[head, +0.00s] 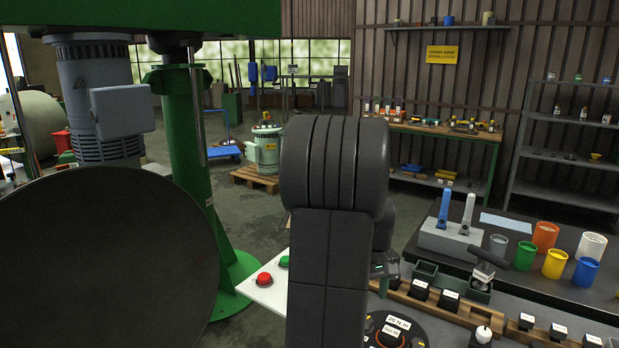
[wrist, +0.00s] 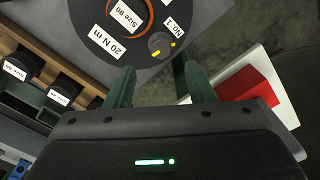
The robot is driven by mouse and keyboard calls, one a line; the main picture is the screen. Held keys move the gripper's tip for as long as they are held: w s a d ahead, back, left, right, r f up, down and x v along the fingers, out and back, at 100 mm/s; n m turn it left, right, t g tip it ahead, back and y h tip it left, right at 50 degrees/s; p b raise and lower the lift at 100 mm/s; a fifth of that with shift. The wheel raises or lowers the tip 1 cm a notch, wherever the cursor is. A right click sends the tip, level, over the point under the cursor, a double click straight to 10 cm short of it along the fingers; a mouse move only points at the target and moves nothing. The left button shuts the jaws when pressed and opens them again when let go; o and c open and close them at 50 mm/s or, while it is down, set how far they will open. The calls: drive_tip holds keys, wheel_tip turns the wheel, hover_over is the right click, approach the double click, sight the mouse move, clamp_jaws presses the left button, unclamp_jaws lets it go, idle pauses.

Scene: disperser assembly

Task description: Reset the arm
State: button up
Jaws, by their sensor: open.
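In the wrist view my gripper (wrist: 154,64) is open, with its two dark green fingers apart and nothing between them. Beyond the fingertips is a round dark fixture (wrist: 110,52) with labels "20 N m", "Size 90" and "No 1", an orange ring and a small grey knob (wrist: 161,44). I cannot tell whether the fingers touch it. In the head view the same fixture (head: 418,332) shows at the bottom. My black arm fills the middle of the head view and hides much of the bench behind it; the fingers cannot be made out there.
A white panel (head: 258,296) with red and green buttons lies left of my arm. On the bench at right are a wooden rack (head: 462,313) of labelled black parts, a grey tool holder (head: 447,237) and coloured cups. A green column (head: 187,150) stands at left.

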wheel_tip(320, 180, down, 9)
drive_tip(key=shift+s+r, duration=0.15)
drive_tip(key=m+p, duration=0.1)
drive_tip(key=m, duration=0.2)
drive_tip(key=shift+a+m, duration=0.1)
drive_tip(key=shift+m, duration=0.3)
drive_tip(key=m+p, duration=0.1)
drive_tip(key=m, duration=0.2)
drive_tip(key=shift+a+m, duration=0.1)
drive_tip(key=shift+m, duration=0.3)
drive_tip(key=m+p, duration=0.1)
drive_tip(key=m, duration=0.2)
drive_tip(key=shift+r+m+p, duration=0.1)
drive_tip(key=shift+m+p, duration=0.3)
drive_tip(key=m+p, duration=0.1)
drive_tip(key=m, duration=0.2)
drive_tip(key=shift+a+m+p, duration=0.1)
drive_tip(key=shift+m+p, duration=0.2)
drive_tip(key=shift+p, duration=0.05)
drive_tip(key=shift+w+r, duration=0.25)
drive_tip(key=shift+r, duration=0.05)
drive_tip(key=shift+s+r, duration=0.1)
drive_tip(key=shift+r, duration=0.8)
